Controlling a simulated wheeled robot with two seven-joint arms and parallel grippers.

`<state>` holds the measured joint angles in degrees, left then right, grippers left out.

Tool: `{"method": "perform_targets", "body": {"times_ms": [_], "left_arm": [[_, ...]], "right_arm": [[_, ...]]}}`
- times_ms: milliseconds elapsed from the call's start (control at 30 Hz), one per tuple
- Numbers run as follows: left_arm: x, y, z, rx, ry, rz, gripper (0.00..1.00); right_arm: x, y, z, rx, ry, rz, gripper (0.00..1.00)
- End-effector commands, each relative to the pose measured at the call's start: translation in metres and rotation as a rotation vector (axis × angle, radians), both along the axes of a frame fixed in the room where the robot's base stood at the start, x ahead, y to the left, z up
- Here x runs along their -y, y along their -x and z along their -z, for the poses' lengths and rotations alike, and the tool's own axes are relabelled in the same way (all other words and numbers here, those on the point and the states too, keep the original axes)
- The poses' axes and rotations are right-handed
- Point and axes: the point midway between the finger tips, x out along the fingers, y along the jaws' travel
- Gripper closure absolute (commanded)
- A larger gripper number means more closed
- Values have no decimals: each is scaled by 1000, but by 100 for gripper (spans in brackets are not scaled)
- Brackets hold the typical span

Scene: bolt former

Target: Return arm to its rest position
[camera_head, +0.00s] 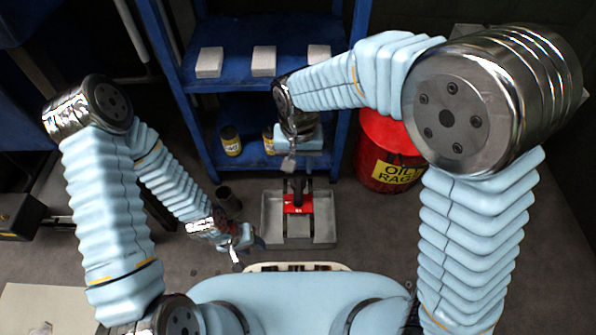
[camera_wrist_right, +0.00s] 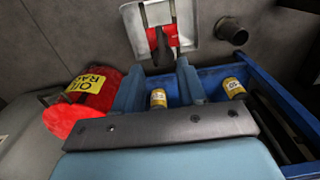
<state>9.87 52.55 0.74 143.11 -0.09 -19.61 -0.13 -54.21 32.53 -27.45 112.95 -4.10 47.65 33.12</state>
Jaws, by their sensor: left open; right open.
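My right arm comes in from the right in the head view and bends across to the blue shelf. Its gripper (camera_head: 289,163) hangs in front of the lower shelf, above the floor tray. In the right wrist view the fingers of the right gripper (camera_wrist_right: 158,80) stand apart with nothing held between them. A yellow-labelled bottle shows beyond them. My left arm is folded at the left, and its gripper (camera_head: 236,260) points down near the front of my base. It looks empty; its fingers are small and hard to make out.
The blue shelf (camera_head: 232,68) carries several pale boxes (camera_head: 264,60) above and yellow bottles (camera_head: 231,140) below. A red oily-rags bin (camera_head: 384,140) stands right of it. A grey tray (camera_head: 322,218) with a red-and-black item lies on the floor beside a dark cylinder (camera_head: 228,202).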

Motion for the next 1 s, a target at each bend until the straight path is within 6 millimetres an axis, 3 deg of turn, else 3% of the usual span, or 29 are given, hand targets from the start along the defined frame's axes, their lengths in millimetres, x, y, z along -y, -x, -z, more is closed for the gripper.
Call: {"method": "perform_targets", "body": {"times_ms": [200, 767, 867, 1000], "left_arm": [[-1, 0, -5, 1, -1, 0, 57], [-1, 0, -7, 0, -1, -1, 57], [0, 0, -18, 1, -1, 0, 57], [1, 1, -46, 2, 0, 2, 57]], "right_arm": [[0, 0, -20, 1, -1, -1, 60], [2, -1, -18, -3, -1, 1, 60], [13, -4, 0, -17, -17, 3, 60], [48, 1, 54, -45, -87, 9, 60]]}}
